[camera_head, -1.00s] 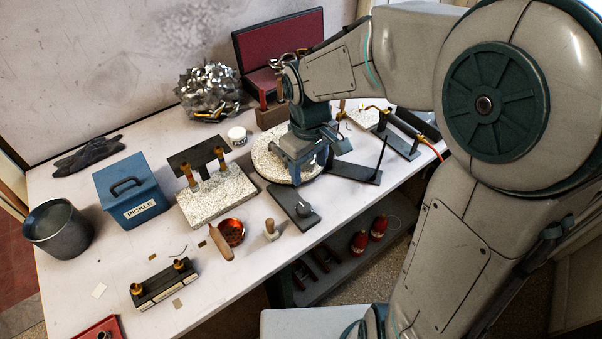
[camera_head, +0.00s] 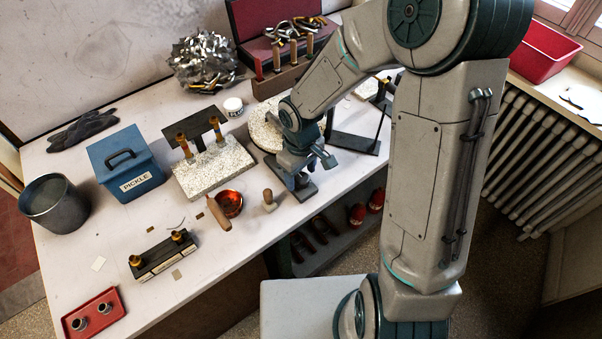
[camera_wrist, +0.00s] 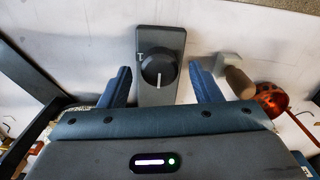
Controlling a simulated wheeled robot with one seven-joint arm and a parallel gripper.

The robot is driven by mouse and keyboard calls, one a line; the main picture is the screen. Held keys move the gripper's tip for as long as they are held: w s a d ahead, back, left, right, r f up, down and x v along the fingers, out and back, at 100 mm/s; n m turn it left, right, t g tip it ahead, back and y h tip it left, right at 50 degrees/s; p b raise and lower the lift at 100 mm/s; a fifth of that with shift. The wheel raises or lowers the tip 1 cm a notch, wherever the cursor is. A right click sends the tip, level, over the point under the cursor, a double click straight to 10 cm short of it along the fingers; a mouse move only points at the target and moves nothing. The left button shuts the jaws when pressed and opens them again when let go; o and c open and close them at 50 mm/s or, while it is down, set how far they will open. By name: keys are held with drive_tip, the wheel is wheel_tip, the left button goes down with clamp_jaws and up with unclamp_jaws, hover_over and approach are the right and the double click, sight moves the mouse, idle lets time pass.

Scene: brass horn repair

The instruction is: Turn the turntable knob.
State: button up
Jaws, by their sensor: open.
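The turntable knob (camera_wrist: 158,70) is a dark round knob with a white pointer line. It sits on a grey base plate (camera_wrist: 160,40), with a small mark on the plate at the knob's upper left. My gripper (camera_wrist: 163,82) is open, with one blue finger on each side of the knob and a gap to both. In the head view my gripper (camera_head: 298,178) is low over the plate (camera_head: 306,190) and hides the knob. The round speckled turntable (camera_head: 266,128) lies behind my wrist, partly covered.
A wooden-handled stamp (camera_head: 269,200) and an orange-red bowl (camera_head: 230,204) stand left of the plate. A dark stand (camera_head: 355,143) is to the right. A speckled block with brass parts (camera_head: 215,170) and a blue PICKLE box (camera_head: 125,160) lie further left. The table's front edge is close.

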drive_tip(key=shift+f, duration=0.35)
drive_tip(key=c, duration=1)
